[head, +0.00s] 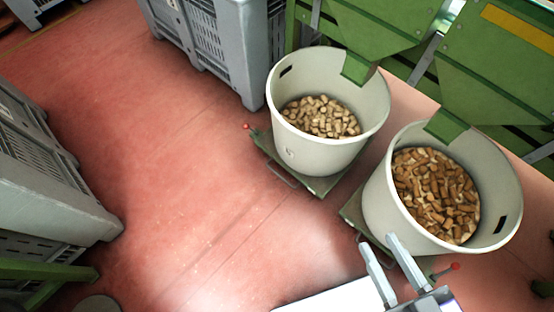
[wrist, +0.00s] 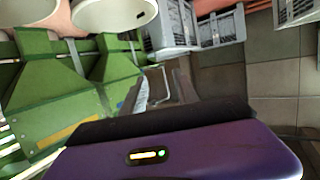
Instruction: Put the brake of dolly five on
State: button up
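Two pale tubs of cork stoppers stand on low green dollies in the head view. The farther tub (head: 310,152) has a small dark mark, too small to read surely, and its dolly (head: 322,184) has a lever with a red knob (head: 247,126) at its left corner. The nearer tub (head: 378,207) sits on another dolly (head: 352,212); a red-knobbed lever (head: 455,267) shows at its near right corner. My gripper (head: 382,243) is in front of the nearer tub, its two fingers apart with nothing seen between them. Neither lever's position, on or off, can be told.
Green machines with chutes (head: 360,66) overhang both tubs. Grey crates stand at the back (head: 215,40) and left (head: 50,200). A green frame (head: 50,280) is at the lower left. Red floor (head: 170,170) between them is clear. In the wrist view, green machinery (wrist: 50,95) fills the left.

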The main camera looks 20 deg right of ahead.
aim_at(245, 126)
jog(key=i+j+z, duration=0.1)
jog(key=i+j, duration=0.5)
jog(key=i+j+z, duration=0.1)
jog(key=i+j, duration=0.5)
jog(key=j, duration=0.15)
